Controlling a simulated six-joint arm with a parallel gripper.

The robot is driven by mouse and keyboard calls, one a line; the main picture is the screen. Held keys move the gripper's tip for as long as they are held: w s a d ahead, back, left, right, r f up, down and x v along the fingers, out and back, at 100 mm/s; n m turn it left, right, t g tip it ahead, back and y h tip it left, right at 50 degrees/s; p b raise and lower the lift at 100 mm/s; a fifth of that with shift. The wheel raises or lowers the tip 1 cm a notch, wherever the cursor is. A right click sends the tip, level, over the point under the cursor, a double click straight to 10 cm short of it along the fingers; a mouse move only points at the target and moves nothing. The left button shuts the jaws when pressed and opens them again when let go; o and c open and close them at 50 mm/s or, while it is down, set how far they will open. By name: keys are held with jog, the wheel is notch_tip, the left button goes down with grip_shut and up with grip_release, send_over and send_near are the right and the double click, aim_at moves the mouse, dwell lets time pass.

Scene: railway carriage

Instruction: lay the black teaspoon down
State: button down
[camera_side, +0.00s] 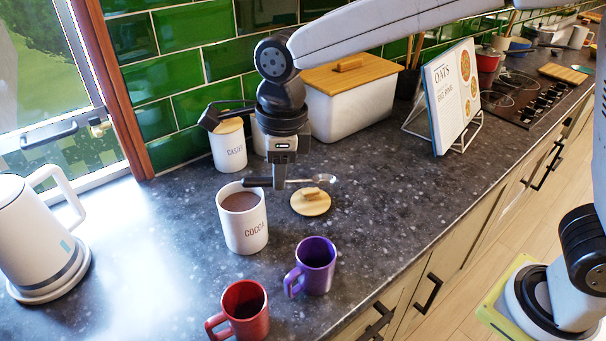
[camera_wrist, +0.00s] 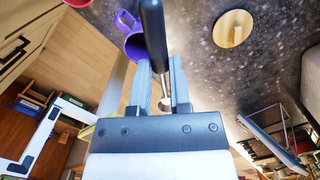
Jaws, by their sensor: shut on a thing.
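The black teaspoon (camera_side: 258,182) is held level in the air above the worktop. Its black handle points left and its metal bowl (camera_side: 324,178) points right in the side view. My gripper (camera_side: 279,180) points down and is shut on the spoon, just behind and right of the open cocoa canister (camera_side: 243,228). The handle end is near the canister's rim, and I cannot tell the exact gap. In the wrist view the black handle (camera_wrist: 152,35) runs up between my two fingers.
A wooden lid (camera_side: 311,204) lies on the worktop, also seen in the wrist view (camera_wrist: 232,28). A purple mug (camera_side: 317,262) and a red mug (camera_side: 247,312) stand in front. A caster canister (camera_side: 228,148) and white bread bin (camera_side: 352,112) stand behind. The worktop right of the lid is clear.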

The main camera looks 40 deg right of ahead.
jog(key=s+d+m, duration=0.1)
jog(key=d, duration=0.8)
jog(key=m, duration=0.1)
send_over(361, 238)
notch_tip(361, 238, down, 13)
jog(key=shift+f+g+h, duration=0.3)
jog(key=shift+f+h, duration=0.1)
jog(key=shift+f, duration=0.3)
jog(key=shift+f, duration=0.2)
jog(key=shift+f, duration=3.05)
